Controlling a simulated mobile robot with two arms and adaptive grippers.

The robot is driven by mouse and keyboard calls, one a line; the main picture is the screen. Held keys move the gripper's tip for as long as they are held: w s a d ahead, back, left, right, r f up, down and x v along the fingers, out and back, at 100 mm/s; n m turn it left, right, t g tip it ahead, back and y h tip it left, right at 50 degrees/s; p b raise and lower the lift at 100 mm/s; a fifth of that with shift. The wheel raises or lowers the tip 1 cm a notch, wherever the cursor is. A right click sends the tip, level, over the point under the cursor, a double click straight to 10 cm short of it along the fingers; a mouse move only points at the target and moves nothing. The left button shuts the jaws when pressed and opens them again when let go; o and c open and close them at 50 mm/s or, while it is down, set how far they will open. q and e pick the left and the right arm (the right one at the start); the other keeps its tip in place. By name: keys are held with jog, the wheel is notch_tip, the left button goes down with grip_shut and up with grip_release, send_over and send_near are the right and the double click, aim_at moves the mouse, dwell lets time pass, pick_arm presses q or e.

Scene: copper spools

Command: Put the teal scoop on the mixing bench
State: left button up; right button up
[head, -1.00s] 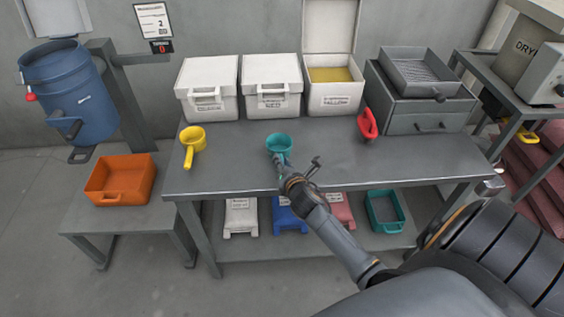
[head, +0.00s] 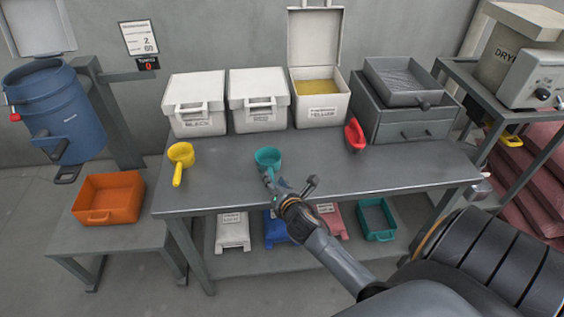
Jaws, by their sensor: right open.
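The teal scoop (head: 267,157) stands on the grey mixing bench (head: 220,185), near the middle, with its handle toward me. My right gripper (head: 294,187) is open at the front edge of the bench, just in front of the scoop and to the right of its handle. The handle's near end is close to the fingers, and I cannot tell whether they touch. My left gripper is not in view.
A yellow scoop (head: 180,158) and a red scoop (head: 354,137) stand on the bench. White bins (head: 197,104) and a grey drawer unit (head: 410,118) line its back. An orange tray (head: 108,198) is on a low table at left. A teal tray (head: 376,220) is on the lower shelf.

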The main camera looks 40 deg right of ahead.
jog(key=v, duration=0.8)
jog(key=s+a+f+m+g+y, duration=0.1)
jog(key=s+a+f+m+g, duration=0.2)
jog(key=f, duration=0.7)
jog(key=s+a+f+m+g+y, duration=0.1)
jog(key=s+f+m, duration=0.35)
jog(key=f, duration=0.55)
jog(key=s+a+f+m+g+y, duration=0.1)
jog(key=s+a+f+m+g, duration=0.3)
jog(key=f, duration=0.6)
jog(key=s+a+f+m+g, duration=0.1)
jog(key=s+f+m, duration=0.4)
jog(key=s, duration=0.8)
jog(key=s+a+f+m+g+y, duration=0.1)
jog(key=s+a+f+m+g, duration=0.1)
jog(key=s+f+m, duration=0.4)
jog(key=s+f+g, duration=0.1)
jog(key=s+f, duration=0.3)
jog(key=s, duration=0.4)
jog(key=shift+f+g+y, duration=0.3)
jog(key=shift+c, duration=0.5)
